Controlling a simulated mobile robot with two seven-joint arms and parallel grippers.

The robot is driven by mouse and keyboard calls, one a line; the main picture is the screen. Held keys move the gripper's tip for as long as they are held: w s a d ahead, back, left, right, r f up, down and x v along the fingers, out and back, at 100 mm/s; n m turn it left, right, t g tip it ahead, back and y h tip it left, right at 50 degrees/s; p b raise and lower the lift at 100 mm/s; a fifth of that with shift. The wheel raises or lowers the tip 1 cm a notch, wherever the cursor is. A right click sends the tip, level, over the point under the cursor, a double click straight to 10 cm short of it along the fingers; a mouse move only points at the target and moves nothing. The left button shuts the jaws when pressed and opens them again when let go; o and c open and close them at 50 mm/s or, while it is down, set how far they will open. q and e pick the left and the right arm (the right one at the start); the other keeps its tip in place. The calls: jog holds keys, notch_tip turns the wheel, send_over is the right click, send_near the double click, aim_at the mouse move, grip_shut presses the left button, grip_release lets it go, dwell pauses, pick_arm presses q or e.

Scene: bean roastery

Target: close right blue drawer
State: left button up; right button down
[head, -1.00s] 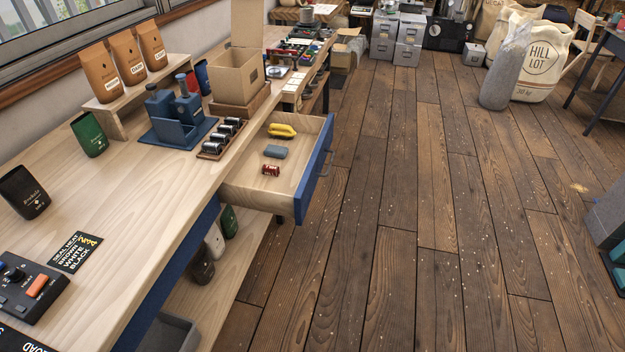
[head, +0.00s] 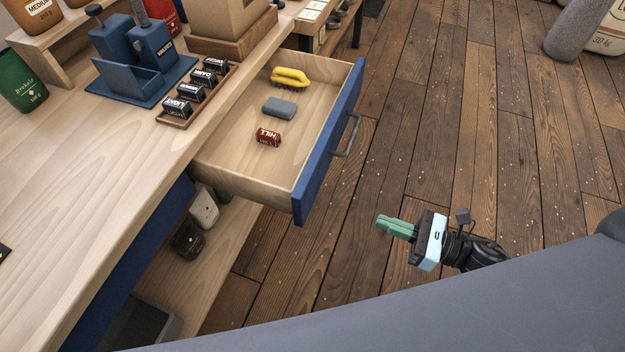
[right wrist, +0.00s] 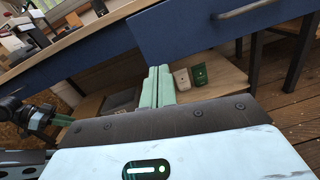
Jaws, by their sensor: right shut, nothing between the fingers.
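The right blue drawer (head: 325,145) stands pulled out from the wooden workbench, with a grey bar handle (head: 347,135) on its front. Its blue front also shows at the top right of the right wrist view (right wrist: 190,32). Inside lie a yellow banana-like item (head: 290,77), a grey-blue block (head: 280,107) and a red labelled item (head: 268,137). My right gripper (head: 382,223) is shut and empty, in front of the drawer and apart from it. Its green fingers (right wrist: 159,72) touch nothing. What looks like my left gripper (right wrist: 48,117) shows at the left of the wrist view; its opening is unclear.
The workbench top (head: 75,190) carries a blue holder set (head: 140,70), a tray of small dark tins (head: 195,97) and a green bag (head: 22,88). A lower shelf (head: 215,255) holds pouches and a grey bin. The plank floor beside the drawer is clear.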

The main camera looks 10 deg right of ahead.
jog(key=n, duration=0.2)
jog(key=g+p, duration=0.1)
jog(key=p, duration=0.2)
send_near(311, 195)
jog(key=shift+y, duration=0.3)
jog(key=x, duration=0.6)
jog(key=shift+w+a, duration=0.2)
jog(key=shift+a, duration=0.15)
jog(key=shift+f, duration=0.1)
